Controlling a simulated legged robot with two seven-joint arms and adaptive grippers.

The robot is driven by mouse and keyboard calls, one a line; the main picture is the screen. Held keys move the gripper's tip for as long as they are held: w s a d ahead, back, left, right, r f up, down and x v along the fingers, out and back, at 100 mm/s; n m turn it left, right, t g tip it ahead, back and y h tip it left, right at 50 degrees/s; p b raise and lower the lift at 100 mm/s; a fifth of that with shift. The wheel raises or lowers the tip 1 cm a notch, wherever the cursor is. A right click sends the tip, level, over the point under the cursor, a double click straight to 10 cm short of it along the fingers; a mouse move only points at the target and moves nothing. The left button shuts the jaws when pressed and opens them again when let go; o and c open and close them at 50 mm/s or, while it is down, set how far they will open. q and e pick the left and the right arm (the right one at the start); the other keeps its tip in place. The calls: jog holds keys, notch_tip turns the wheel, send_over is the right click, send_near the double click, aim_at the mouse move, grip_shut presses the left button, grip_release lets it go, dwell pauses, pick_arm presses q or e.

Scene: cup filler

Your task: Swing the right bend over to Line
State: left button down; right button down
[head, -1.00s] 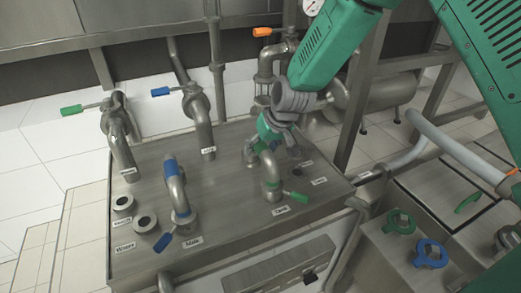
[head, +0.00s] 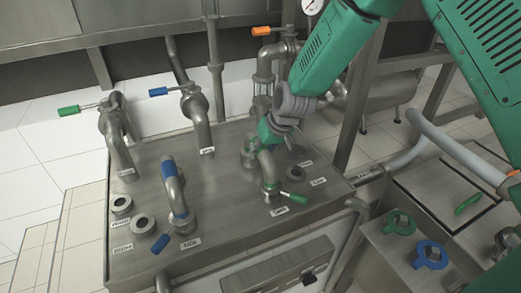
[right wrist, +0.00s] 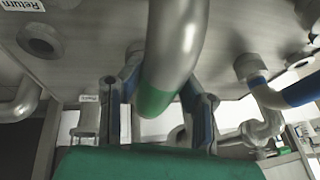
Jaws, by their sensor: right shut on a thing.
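The right bend (head: 266,164) is a steel pipe elbow with a green band on the right part of the steel box top. Its front end stands on a fitting with a green handle (head: 292,198), beside a label too small to read surely. My right gripper (head: 268,136) is at the bend, its fingers partly hidden in the head view. In the right wrist view the bend (right wrist: 176,45) passes between my two fingers, which are shut around it near the green band (right wrist: 155,100). An open port (head: 295,173) lies right of the bend. My left gripper is not in view.
A second bend with a blue band (head: 171,182) and blue handle stands to the left. Two open ports (head: 144,224) are beside it. Upright pipes line the back. A side tray holds a green wrench (head: 399,223) and a blue wrench (head: 431,255).

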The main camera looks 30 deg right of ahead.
jog(key=shift+w+d+r, duration=0.2)
jog(key=shift+d+r, duration=0.05)
jog(key=shift+d, duration=0.25)
jog(key=shift+w+d+r+n+y, duration=0.15)
jog(key=shift+d+n+y, duration=0.15)
jog(key=shift+n, duration=0.4)
jog(key=shift+w+d+n+g+y+b, duration=0.15)
jog(key=shift+w+d+n+g+y, duration=0.2)
jog(key=shift+d+n, duration=0.6)
jog(key=shift+w+d+n+g+y+b, duration=0.2)
jog(key=shift+w+d+n+g+y, duration=0.15)
jog(key=shift+d+n, duration=0.65)
jog(key=shift+w+d+n+g+y+b, duration=0.15)
jog(key=shift+w+d+n+g+y, duration=0.35)
jog(key=shift+n, duration=0.75)
jog(key=shift+s+d, duration=0.15)
jog(key=shift+s, duration=0.1)
jog(key=c, duration=1.1)
grip_release()
jog(key=shift+s, duration=0.2)
